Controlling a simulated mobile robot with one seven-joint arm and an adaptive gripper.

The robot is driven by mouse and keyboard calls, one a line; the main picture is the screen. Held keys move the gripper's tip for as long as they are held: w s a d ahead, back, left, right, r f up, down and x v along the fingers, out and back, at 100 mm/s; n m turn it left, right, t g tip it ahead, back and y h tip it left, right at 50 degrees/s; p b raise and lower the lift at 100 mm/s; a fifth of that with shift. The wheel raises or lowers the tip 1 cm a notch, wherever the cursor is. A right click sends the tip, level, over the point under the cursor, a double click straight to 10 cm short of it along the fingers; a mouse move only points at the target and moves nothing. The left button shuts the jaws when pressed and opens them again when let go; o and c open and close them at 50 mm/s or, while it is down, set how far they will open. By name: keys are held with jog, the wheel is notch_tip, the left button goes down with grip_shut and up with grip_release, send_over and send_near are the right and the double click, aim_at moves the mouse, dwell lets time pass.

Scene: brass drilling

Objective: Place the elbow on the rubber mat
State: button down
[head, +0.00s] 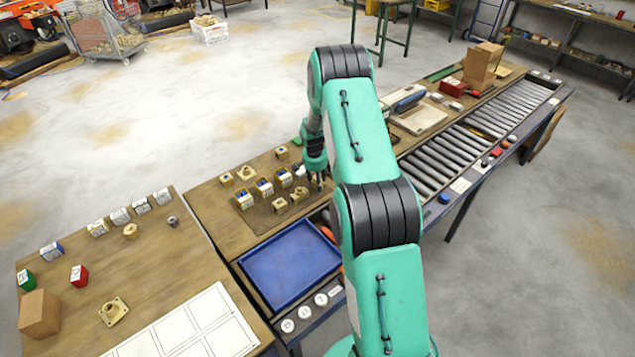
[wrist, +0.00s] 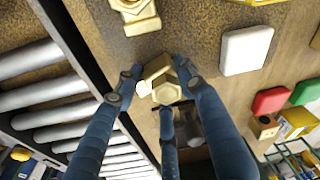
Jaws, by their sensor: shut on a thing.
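The brass elbow (wrist: 166,91) shows in the middle of the wrist view, between the fingers of my gripper (wrist: 158,82). The blue fingers are closed around it, and its hexagonal end faces the camera. In the head view the mat (head: 262,221) lies on the wooden bench behind the blue tray. My gripper (head: 318,172) is at the right side of the mat there, and the elbow in it is too hidden to make out. I cannot tell whether the elbow touches the surface below.
Brass fittings (head: 280,205) stand on the mat, and one shows in the wrist view (wrist: 138,12). Small boxes (head: 264,187) stand behind them. A blue tray (head: 290,262) is in front. A roller conveyor (head: 450,152) runs along the right.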

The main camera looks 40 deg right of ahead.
aim_at(316, 190)
jog(key=shift+f, duration=0.1)
jog(key=c, duration=1.1)
grip_release()
jog(key=shift+r, duration=0.2)
jog(key=r, duration=0.4)
jog(key=a+r, duration=0.1)
jog(key=r, duration=0.6)
jog(key=shift+s+a+r+p, duration=0.3)
jog(key=shift+s+r+p, duration=0.05)
jog(key=shift+s+r, duration=0.05)
